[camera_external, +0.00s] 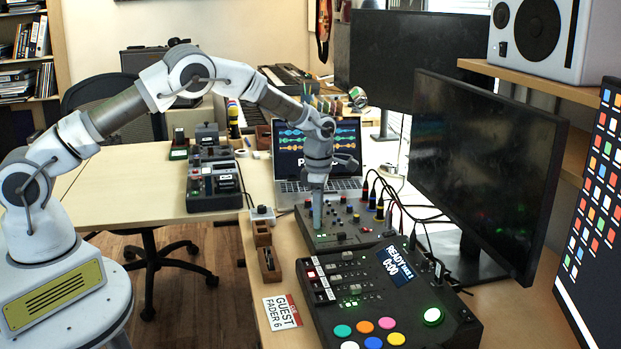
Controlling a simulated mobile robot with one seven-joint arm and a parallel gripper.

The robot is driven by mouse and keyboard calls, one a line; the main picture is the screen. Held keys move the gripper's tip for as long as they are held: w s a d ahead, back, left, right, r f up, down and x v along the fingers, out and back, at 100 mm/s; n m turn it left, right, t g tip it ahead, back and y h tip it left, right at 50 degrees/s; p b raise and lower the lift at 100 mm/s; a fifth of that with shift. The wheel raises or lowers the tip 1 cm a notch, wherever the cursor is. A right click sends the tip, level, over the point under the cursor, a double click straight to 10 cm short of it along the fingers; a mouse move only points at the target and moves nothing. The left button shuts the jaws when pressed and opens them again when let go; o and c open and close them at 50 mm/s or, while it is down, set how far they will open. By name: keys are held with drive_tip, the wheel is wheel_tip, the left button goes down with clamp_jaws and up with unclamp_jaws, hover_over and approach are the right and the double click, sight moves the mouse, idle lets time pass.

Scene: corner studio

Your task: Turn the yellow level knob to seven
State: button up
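My gripper (317,224) points straight down over the left part of a dark mixer box (372,237) with several small knobs and plugged cables. Its fingertips are at or just above the mixer's top face. They are too small to show whether they are open or shut, or whether they touch a knob. I cannot pick out the yellow level knob for certain; it may be hidden behind my gripper. No scale numbers are readable on the mixer.
A "GUEST FADER 6" card (282,312) lies at the left.

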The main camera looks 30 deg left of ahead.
clamp_jaws()
